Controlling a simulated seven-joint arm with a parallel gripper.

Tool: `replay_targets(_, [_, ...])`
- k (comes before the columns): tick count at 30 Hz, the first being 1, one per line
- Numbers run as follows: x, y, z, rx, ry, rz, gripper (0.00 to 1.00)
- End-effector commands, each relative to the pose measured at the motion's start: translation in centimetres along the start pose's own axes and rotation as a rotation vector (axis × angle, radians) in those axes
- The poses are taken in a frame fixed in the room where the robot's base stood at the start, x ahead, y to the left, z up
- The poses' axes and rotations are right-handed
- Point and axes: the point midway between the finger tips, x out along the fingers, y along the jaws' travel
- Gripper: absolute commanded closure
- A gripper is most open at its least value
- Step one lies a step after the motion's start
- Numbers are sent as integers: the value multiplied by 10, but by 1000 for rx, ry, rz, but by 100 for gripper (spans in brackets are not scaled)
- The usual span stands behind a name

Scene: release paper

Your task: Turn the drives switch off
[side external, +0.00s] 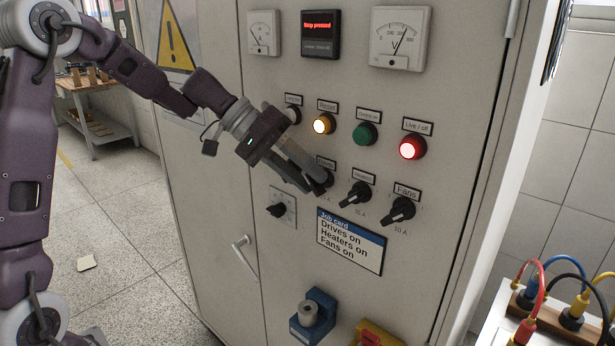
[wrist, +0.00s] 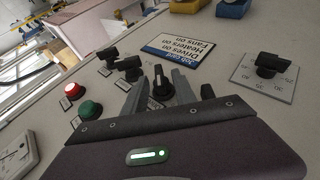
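The drives switch (side external: 322,178) is a black rotary knob on the grey cabinet door, under a label partly hidden by my gripper. In the wrist view the knob (wrist: 160,88) has a white mark and stands between my two grey fingers. My gripper (side external: 313,183) reaches it from the upper left in the side view. In the wrist view my gripper (wrist: 158,93) has its fingers apart, one on each side of the knob. I cannot tell whether they touch it. The job card (side external: 350,241) reads drives on, heaters on, fans on.
The heaters knob (side external: 355,194) and fans knob (side external: 398,210) are to the right. Above are a lit yellow button (side external: 324,123), a green button (side external: 365,133) and a lit red lamp (side external: 412,146). A dial knob (side external: 281,209) is lower left. The display (side external: 320,34) reads "Stop pressed".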

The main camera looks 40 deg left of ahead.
Motion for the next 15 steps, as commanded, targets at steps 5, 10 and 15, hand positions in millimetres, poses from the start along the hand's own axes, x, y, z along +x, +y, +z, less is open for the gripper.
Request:
replay_targets(5, [-37, -1, -1, 0, 6, -3, 67])
replay_targets(10, [-62, 0, 0, 0, 1, -2, 67])
replay_targets(15, [-66, 0, 0, -1, -1, -1, 67])
